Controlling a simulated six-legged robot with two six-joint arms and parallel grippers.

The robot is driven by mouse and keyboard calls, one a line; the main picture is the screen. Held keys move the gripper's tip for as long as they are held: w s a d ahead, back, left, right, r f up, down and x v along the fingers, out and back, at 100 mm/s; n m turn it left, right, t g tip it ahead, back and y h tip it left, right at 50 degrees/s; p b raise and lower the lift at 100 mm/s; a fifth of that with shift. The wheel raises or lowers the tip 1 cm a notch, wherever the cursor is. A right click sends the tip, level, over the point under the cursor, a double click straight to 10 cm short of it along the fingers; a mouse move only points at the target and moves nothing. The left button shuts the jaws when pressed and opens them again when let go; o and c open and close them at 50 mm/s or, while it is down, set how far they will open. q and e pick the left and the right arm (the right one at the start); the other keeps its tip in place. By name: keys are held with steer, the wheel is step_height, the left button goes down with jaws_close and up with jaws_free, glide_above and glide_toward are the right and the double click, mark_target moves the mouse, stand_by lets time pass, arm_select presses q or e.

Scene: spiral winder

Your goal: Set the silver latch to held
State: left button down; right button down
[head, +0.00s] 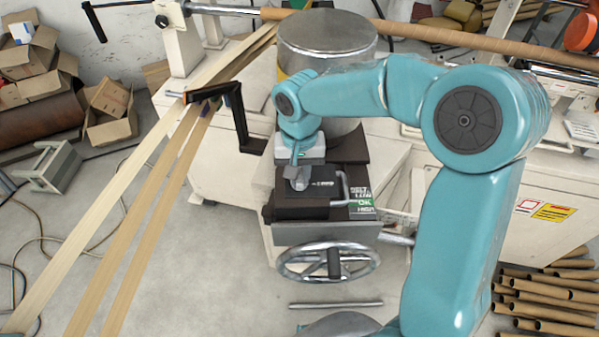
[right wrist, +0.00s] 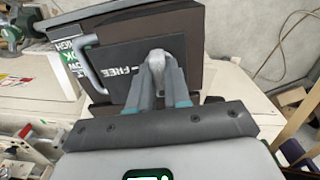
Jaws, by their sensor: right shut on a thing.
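The silver latch (head: 298,183) sits on a dark panel (head: 300,207) of the machine, below the big metal drum. In the right wrist view the latch's rounded grey end (right wrist: 158,58) shows between my fingers. My right gripper (right wrist: 165,78) is shut on it; it also shows from above in the head view (head: 297,167). White lettering reading "FREE" (right wrist: 124,70) is on the panel beside the latch. Any other latch marking is hidden or unreadable. My left gripper is in neither view.
A metal handle (head: 345,188) and a BELT LOW/OK/HIGH plate (head: 361,202) are just right of the latch. A handwheel (head: 328,262) is below. A black crank arm (head: 238,115) and long tan strips (head: 150,205) lie to the left. Cardboard tubes (head: 545,298) lie at lower right.

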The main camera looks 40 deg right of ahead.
mark_target(300, 175)
steer(key=shift+w+r, duration=0.15)
steer(key=c, duration=1.1)
jaws_free()
step_height(300, 175, up, 16)
steer(key=shift+r, duration=0.15)
